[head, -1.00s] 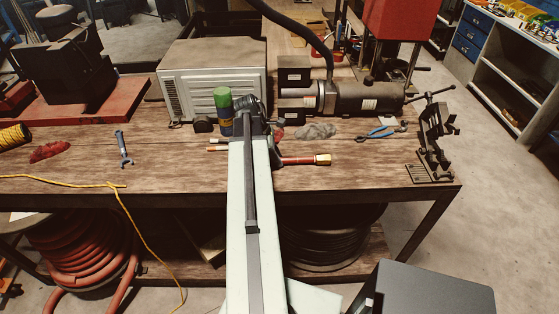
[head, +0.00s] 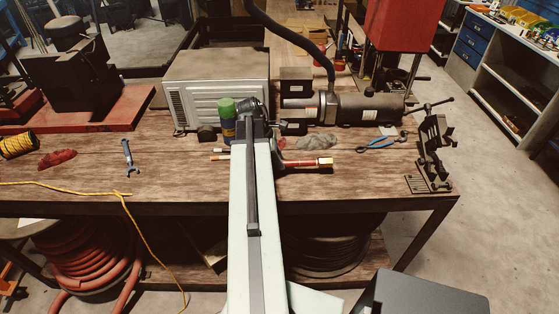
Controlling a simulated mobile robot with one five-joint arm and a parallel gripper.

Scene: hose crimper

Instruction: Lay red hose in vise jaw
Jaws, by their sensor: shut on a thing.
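The red hose (head: 302,165) is a short piece with a brass fitting (head: 326,163) on its right end. It shows just right of my arm, above the front half of the workbench, and its left part is hidden behind the arm. My gripper (head: 273,142) points down at the far end of the arm and is shut on the hose; its fingertips are mostly hidden. The dark metal vise (head: 434,150) stands at the bench's right end, well to the right of the hose. Its jaw opening is too small to make out.
A green-capped can (head: 227,120) stands left of my wrist. Behind are a grey metal box (head: 215,85) and a crimper machine (head: 365,108). The bench front on the right is mostly clear.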

